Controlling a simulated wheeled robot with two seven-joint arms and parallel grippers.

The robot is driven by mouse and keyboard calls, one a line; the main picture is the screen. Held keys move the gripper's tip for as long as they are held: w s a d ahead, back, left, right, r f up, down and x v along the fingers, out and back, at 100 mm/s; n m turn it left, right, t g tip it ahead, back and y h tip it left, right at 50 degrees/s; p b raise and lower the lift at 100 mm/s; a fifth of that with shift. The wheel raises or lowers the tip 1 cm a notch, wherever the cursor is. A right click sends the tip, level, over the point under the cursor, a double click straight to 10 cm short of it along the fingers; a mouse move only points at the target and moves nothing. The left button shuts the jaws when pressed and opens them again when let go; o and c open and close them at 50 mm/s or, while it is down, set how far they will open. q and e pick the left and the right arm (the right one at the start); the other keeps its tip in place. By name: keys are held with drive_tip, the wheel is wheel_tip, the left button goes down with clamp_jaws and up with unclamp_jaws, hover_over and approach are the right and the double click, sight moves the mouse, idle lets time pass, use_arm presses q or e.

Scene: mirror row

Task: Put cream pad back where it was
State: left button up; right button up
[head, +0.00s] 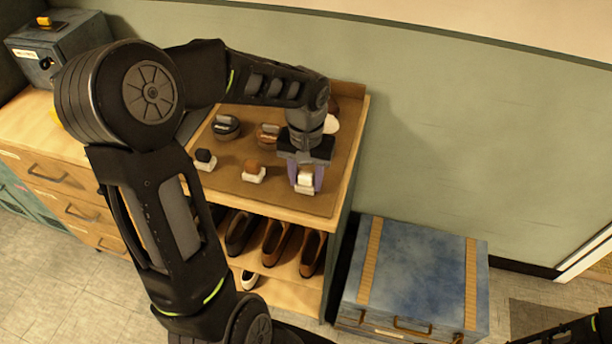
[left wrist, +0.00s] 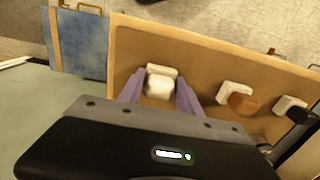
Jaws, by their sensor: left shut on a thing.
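The cream pad (head: 305,176) is at the front right of the brown mat, with a pale block at its front side. My left gripper (head: 306,180) points down over it and is shut on it, one purple finger on each side. In the left wrist view the cream pad (left wrist: 159,87) shows between the two fingers (left wrist: 160,97), close to the pale block. I cannot tell whether the pad touches the mat or block. My right gripper is not in view; only a dark part of my right arm shows at the lower right.
A brown pad (head: 252,166) and a black pad (head: 205,156) sit on pale blocks to the left. Round tins (head: 227,127) stand behind, partly hidden by my arm. The wooden tray rim (head: 350,165) borders the mat. Shoes (head: 275,243) fill the shelf below; a blue chest (head: 415,270) stands right.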

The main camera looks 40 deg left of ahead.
sight(306, 174)
use_arm(q)
drive_tip(key=shift+f, duration=0.25)
drive_tip(key=o, duration=1.2)
drive_tip(key=shift+r, duration=0.15)
drive_tip(key=shift+r, duration=0.1)
wheel_tip(306, 174, up, 12)
drive_tip(key=shift+r+b, duration=0.1)
drive_tip(key=shift+b, duration=0.25)
